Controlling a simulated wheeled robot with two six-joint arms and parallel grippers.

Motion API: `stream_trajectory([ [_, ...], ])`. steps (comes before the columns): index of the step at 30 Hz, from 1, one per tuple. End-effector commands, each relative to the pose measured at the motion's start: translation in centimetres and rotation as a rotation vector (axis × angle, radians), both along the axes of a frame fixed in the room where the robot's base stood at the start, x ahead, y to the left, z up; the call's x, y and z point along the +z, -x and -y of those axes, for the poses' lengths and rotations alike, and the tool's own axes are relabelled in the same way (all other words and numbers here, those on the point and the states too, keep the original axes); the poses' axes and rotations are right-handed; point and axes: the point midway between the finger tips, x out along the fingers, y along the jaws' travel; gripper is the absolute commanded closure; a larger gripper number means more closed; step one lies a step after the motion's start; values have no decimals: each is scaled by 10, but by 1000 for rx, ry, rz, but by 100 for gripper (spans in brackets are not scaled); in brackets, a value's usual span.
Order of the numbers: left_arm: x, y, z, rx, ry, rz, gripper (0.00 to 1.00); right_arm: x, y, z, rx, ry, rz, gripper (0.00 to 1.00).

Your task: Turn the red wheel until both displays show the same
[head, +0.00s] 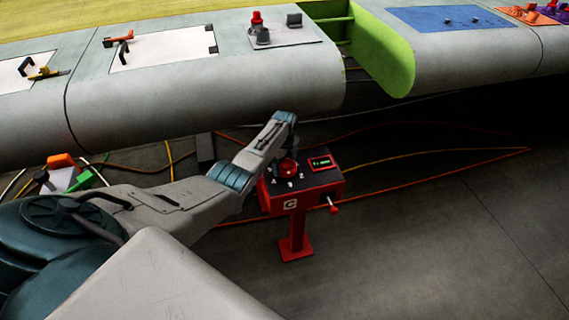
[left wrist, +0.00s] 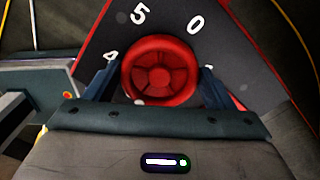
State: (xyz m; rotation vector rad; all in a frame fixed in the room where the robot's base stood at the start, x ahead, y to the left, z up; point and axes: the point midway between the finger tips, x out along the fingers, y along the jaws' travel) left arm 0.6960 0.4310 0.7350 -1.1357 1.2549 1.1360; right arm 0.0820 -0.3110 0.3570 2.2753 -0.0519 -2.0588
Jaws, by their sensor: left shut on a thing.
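The red wheel (head: 288,168) sits on the dark sloping top of a red box on a red post. In the left wrist view, the wheel (left wrist: 160,70) shows as a round red knob with the white digits 5, 0 and 4 around it. My left gripper (left wrist: 158,78) has one finger on each side of the wheel and is shut on it. One small display (head: 321,163) with green characters is on the box top, right of the wheel; I cannot read it. I cannot make out a second display. My right gripper is not in view.
A red-tipped lever (head: 331,207) sticks out of the box's front. The grey wing (head: 210,85) runs above and behind the box. Orange cables (head: 440,155) lie on the floor to the right. Coloured items (head: 65,175) lie at the left. The floor at lower right is clear.

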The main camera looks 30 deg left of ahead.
Motion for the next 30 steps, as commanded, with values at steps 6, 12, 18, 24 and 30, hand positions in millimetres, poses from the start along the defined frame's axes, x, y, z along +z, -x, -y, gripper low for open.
stream_trajectory([
  [6,2,-2,0,-19,1,5,46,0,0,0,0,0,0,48],
  [12,2,-2,0,-20,1,5,46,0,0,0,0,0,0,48],
  [18,1,-2,0,-19,0,4,6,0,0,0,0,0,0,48],
  [24,1,-1,0,-19,0,2,1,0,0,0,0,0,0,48],
  [30,5,-1,0,-18,0,1,1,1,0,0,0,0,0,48],
])
